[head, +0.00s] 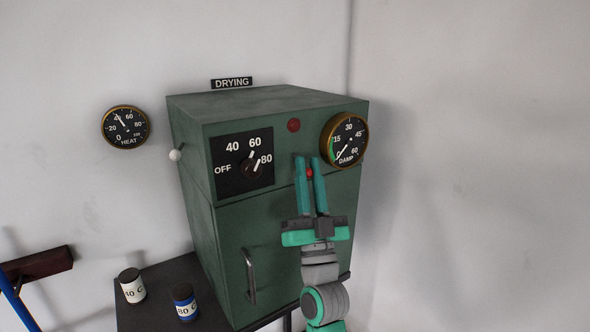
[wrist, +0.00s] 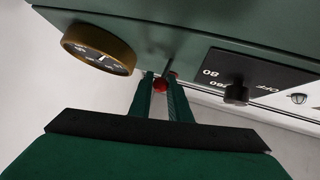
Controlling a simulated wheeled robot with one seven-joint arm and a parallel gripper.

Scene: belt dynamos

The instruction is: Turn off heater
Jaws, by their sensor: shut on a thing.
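The green drying cabinet (head: 225,215) carries a black dial plate (head: 228,182) marked OFF, 40, 60 and 80. Its dark knob (head: 250,169) has white marks toward the 60 and 80 side, away from OFF; the exact setting is unclear. The knob also shows in the wrist view (wrist: 236,94). My gripper (head: 309,166) is right of the dial and below the damp gauge, apart from the knob. Its fingers are shut on a small red ball (head: 309,173), which also shows between the fingertips in the wrist view (wrist: 160,85). Whether the ball is attached to the cabinet is unclear.
The damp gauge (head: 344,139) sticks out at upper right, close to my fingers. A red lamp (head: 293,125) sits above. A white-knobbed lever (head: 176,155), door handle (head: 249,276) and heat gauge (head: 125,127) are left. Two jars (head: 132,285) (head: 185,301) stand on the bench.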

